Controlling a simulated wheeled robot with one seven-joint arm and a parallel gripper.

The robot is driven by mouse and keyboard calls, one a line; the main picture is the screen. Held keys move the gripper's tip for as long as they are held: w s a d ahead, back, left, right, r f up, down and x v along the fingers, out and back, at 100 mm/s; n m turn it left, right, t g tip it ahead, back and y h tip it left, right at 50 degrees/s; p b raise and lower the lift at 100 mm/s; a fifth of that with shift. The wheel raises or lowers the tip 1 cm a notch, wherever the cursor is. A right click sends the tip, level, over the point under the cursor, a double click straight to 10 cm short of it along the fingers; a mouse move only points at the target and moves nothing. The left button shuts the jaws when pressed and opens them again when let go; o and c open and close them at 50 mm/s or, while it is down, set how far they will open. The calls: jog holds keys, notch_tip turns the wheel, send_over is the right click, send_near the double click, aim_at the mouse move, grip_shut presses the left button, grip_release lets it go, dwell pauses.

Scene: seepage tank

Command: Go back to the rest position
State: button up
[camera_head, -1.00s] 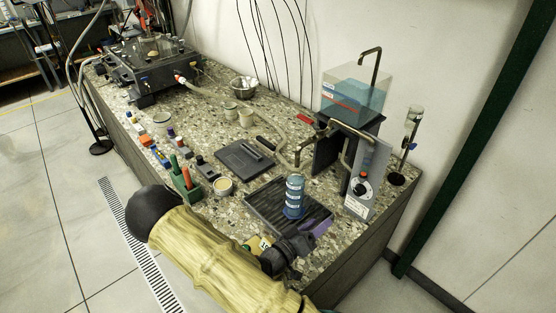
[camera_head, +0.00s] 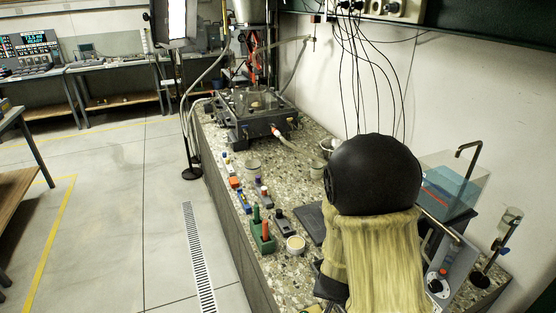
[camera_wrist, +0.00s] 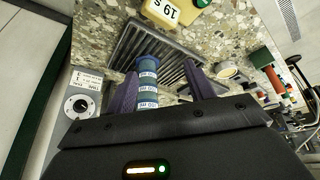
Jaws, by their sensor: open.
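My gripper (camera_wrist: 163,78) shows in the wrist view with its two purple fingers apart. Between them in the picture stands a blue stack of labelled rings (camera_wrist: 148,78) on a dark slotted tray (camera_wrist: 168,45). I cannot tell how far the fingers are from the stack; nothing shows clamped.
The grey control box (camera_head: 437,284) and clear water tank (camera_head: 452,188) stand right of my arm. A green holder (camera_head: 263,236) with upright tools, a small cup (camera_head: 295,244) and a black apparatus (camera_head: 255,118) share the stone bench. A yellow block (camera_wrist: 178,10) lies beyond the tray.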

jog(key=s+r+n+g+y+p, duration=0.1)
jog(key=s+r+n+p, duration=0.1)
jog(key=s+r, duration=0.2)
jog(key=s+r+n+y+p, duration=0.1)
jog(key=s+r, duration=0.3)
jog(key=r, duration=0.7)
jog(key=shift+s+a+r+n+g+p, duration=0.15)
jog(key=shift+s+r+n+g+p, duration=0.05)
jog(key=shift+n+g+p, duration=0.25)
